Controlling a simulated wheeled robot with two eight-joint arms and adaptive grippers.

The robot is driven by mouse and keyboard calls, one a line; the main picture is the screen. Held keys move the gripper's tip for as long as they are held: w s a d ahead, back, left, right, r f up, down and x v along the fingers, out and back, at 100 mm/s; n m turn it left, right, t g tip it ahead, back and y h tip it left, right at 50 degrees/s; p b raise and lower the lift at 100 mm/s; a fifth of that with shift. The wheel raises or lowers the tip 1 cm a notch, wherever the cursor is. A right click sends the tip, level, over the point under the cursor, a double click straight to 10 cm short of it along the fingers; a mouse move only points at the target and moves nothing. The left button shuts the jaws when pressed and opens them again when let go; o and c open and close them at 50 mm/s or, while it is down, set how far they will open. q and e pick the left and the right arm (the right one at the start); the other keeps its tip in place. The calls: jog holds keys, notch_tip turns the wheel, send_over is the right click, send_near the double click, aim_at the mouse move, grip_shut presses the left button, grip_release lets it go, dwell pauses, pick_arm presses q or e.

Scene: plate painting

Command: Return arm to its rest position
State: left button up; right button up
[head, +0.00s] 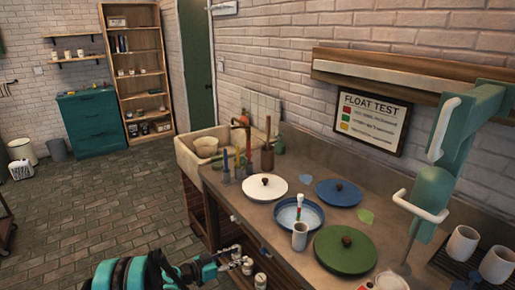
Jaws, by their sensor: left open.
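My left arm comes in at the bottom left. Its gripper (237,258) is open and seems empty, low in front of the counter's front side, apart from the plates. My right gripper does not show. On the counter (235,192) lie a white round plate or lid (264,188) with a brown knob, a blue one (338,193) and a green one (346,250). A blue-rimmed pale dish (290,222) sits between them with a slim red, white and green item (299,207) in it. A white cup (300,236) stands at its front edge.
A green apparatus with cream handles (445,165) stands at the right, near white cups (462,243) on a dark rack. A sink (188,150) is at the counter's far end. Small white jars (260,281) are close to my left gripper. The brick floor (90,205) at left is clear.

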pick_arm(q)
jog(key=s+r+n+g+y, duration=0.2)
jog(key=s+r+n+y, duration=0.3)
jog(key=s+r, duration=0.7)
jog(key=s+a+n+y, duration=0.2)
jog(key=s+a+y, duration=0.1)
jog(key=s, duration=0.7)
jog(key=s+a+r+n+y, duration=0.1)
jog(key=s+a+y, duration=0.3)
jog(key=s, duration=0.7)
jog(key=shift+s+a+r+n+y, duration=0.25)
jog(key=shift+a+n, duration=0.35)
jog(key=shift+a, duration=0.55)
